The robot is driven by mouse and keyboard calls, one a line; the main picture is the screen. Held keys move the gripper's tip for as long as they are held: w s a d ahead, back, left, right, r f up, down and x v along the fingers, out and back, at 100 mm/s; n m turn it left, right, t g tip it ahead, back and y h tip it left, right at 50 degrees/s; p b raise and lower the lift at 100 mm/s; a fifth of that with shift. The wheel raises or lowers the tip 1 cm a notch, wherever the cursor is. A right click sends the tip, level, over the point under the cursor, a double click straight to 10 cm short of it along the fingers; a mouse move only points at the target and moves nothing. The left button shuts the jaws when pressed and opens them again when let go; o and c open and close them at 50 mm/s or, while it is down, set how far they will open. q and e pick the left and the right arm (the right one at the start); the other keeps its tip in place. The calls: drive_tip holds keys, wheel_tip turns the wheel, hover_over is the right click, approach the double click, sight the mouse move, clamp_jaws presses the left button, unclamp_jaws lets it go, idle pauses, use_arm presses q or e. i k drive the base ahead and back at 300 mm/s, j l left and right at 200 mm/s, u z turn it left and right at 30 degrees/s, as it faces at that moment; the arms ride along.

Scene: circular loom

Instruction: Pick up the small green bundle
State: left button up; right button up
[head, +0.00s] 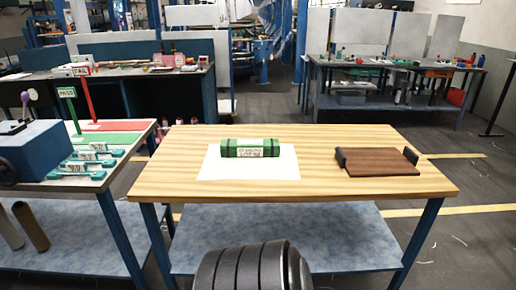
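The small green bundle (250,148) lies on its side on a white sheet (232,171) on the wooden table (317,138). It is green with darker bands and a pale printed label on its front. Nothing touches it from above. Neither of my grippers shows in the head view, so I cannot see whether they are open or shut.
A brown wooden board with dark end pieces (379,161) sits at the table's right. A left bench (62,178) carries a blue box (35,152), teal tools (85,172) and PASS (67,93) and FAIL (81,71) signs. The table between sheet and board is clear.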

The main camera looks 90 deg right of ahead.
sight(230, 147)
drive_tip(key=z, duration=2.7)
drive_tip(key=i+j, duration=0.2)
drive_tip(key=i, duration=0.15)
drive_tip(key=i+j, duration=0.2)
drive_tip(key=i, duration=0.15)
